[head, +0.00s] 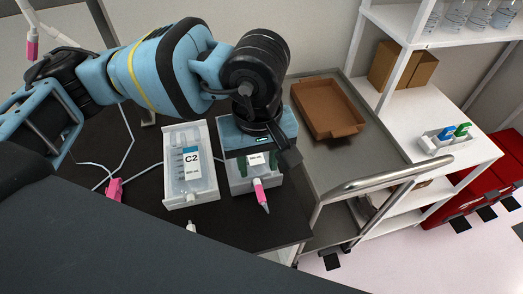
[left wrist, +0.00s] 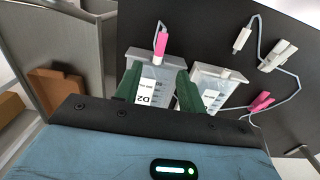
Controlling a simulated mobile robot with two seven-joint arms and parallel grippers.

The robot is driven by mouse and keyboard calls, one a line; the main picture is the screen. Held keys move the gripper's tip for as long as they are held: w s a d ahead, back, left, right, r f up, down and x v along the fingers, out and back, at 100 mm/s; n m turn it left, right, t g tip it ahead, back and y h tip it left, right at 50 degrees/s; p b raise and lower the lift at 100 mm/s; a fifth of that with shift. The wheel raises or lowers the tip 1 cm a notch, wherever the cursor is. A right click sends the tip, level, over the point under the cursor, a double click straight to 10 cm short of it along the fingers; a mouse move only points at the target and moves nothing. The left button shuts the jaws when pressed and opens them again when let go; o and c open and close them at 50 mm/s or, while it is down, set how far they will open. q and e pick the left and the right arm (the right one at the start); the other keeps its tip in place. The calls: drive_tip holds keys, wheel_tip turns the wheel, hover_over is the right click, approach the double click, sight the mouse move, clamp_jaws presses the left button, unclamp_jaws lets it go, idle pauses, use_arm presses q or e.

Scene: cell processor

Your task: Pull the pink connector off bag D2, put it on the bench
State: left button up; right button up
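Bag D2 (left wrist: 150,88) lies in a white tray (left wrist: 136,56) on the dark bench; its label also shows in the head view (head: 256,159). The pink connector (head: 261,190) sticks out at the tray's near end in the head view. In the left wrist view the pink connector (left wrist: 161,43) stands at the bag's port end, with a thin white tip. My left gripper (left wrist: 157,88) is over the bag, pointing down, its green fingers apart on either side of the label. Whether they touch the bag is unclear. The connector is beyond the fingertips. My right gripper is in neither view.
A second tray holds bag C2 (head: 189,170), close left of D2 in the head view. Another pink connector (head: 114,188) with a white tube lies on the bench. A steel cart (head: 368,140) with a brown tray (head: 325,102) stands to the right. Bare bench (head: 250,228) lies in front.

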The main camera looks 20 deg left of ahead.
sight(259, 188)
use_arm(q)
drive_tip(key=shift+s+f, duration=0.15)
drive_tip(key=shift+f, duration=3.75)
clamp_jaws()
unclamp_jaws()
drive_tip(key=shift+r, duration=3.95)
